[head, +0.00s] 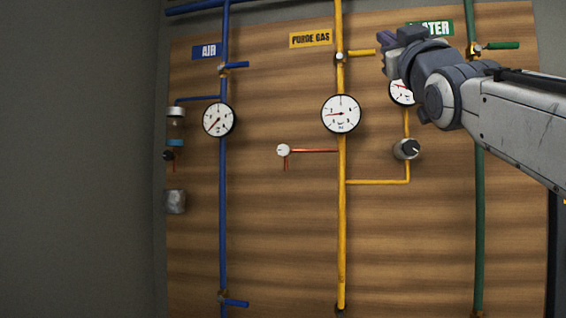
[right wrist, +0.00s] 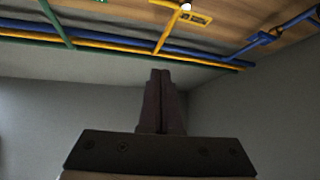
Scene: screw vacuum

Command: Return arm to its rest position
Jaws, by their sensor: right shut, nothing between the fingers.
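My right arm (head: 515,115) reaches in from the right in the head view. Its gripper (head: 384,40) is raised at the upper right, in front of the panel near the yellow valve handle and the green WATER sign. In the right wrist view the fingers (right wrist: 161,75) are together and hold nothing. The wall and ceiling-side pipes lie beyond them. I cannot tell from these views whether the gripper touches the panel parts. My left gripper is not in view.
A wooden panel (head: 275,230) carries a blue pipe (head: 222,180), a yellow pipe (head: 342,230) and a green pipe (head: 480,220). Round gauges (head: 341,114) and a black-and-grey knob (head: 407,149) stick out. My arm covers part of one gauge (head: 401,92). Bare grey wall is at left.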

